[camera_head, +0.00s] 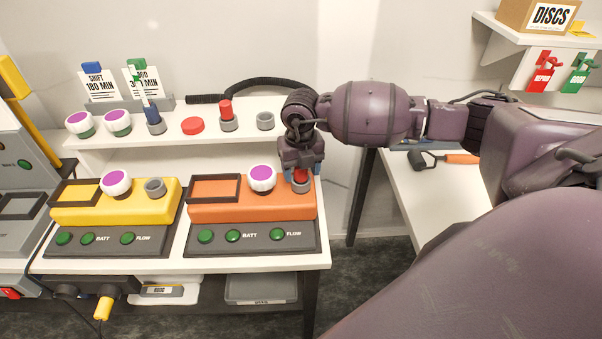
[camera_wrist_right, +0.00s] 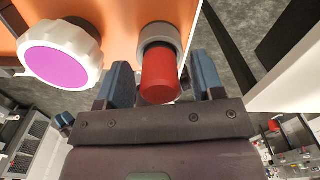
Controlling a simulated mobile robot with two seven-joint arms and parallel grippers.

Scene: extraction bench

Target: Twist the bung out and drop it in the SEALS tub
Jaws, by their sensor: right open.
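The red bung (camera_head: 302,186) sits in the grey socket at the right end of the orange unit (camera_head: 225,209). In the right wrist view the bung (camera_wrist_right: 160,78) stands in its grey ring (camera_wrist_right: 158,37). My right gripper (camera_head: 300,172) is over it, with its blue fingers (camera_wrist_right: 162,82) open, one on each side of the bung. A gap shows on both sides, so it is not gripped. A grey tub (camera_head: 260,288) stands under the bench, its label too small to read surely; I cannot identify the SEALS tub. My left gripper is not in view.
A purple-topped white knob (camera_head: 262,178) is close left of the bung. A yellow unit (camera_head: 115,204) with an empty grey socket stands farther left. Behind, a shelf (camera_head: 180,130) holds another red bung (camera_head: 228,113). The bench's right edge is close to the gripper.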

